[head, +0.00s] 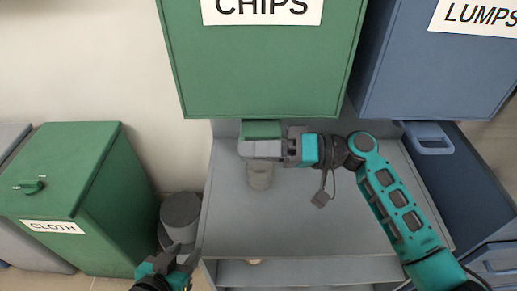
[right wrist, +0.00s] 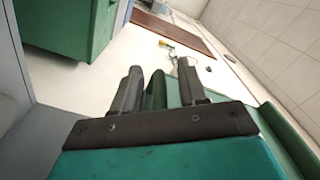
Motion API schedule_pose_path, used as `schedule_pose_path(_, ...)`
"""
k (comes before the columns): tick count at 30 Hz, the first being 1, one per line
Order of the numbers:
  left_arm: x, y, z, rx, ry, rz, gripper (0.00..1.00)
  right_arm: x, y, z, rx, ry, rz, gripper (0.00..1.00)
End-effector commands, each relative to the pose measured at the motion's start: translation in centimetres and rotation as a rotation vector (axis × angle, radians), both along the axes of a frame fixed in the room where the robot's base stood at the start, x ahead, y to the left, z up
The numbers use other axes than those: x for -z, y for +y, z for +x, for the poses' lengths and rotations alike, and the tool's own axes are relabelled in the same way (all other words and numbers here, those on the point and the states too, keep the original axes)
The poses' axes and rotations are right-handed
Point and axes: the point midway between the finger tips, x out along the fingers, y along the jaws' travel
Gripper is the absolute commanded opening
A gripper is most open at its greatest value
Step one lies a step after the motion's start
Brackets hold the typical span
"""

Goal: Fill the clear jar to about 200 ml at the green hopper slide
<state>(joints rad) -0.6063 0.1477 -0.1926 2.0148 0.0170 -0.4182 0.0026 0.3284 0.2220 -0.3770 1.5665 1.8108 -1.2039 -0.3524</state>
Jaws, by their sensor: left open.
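The green hopper (head: 262,75), labelled CHIPS, hangs in the upper middle of the head view. Its green slide (head: 262,129) shows under the front edge. My right gripper (head: 262,149) is at the slide. In the right wrist view its two fingers (right wrist: 160,88) stand on either side of a green part, which fills the gap and looks gripped. The clear jar (head: 260,178) stands upright just below my right gripper, its top hidden behind it. The fill level cannot be read. My left gripper (head: 180,264) is open and empty at the bottom left, away from the jar.
A blue hopper (head: 430,70) labelled LUMPS with a blue slide (head: 428,138) is to the right. A green CLOTH bin (head: 65,185) and a grey cylindrical object (head: 181,215) stand at left.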

Motion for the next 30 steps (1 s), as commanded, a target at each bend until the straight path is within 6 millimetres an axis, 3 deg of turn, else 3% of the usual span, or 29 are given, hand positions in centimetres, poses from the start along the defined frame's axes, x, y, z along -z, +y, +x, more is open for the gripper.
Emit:
schedule_pose_path(13, 0.03, 0.01, -0.02, 0.0, 0.001, 0.0, 0.43, 0.0, -0.03, 0.0, 0.0, 0.0, 0.0, 0.0)
schedule_pose_path(30, -0.13, -0.03, -0.04, 0.0, 0.001, 0.0, 0.43, -0.03, -0.04, -0.4, 0.0, 0.0, 0.0, 0.0)
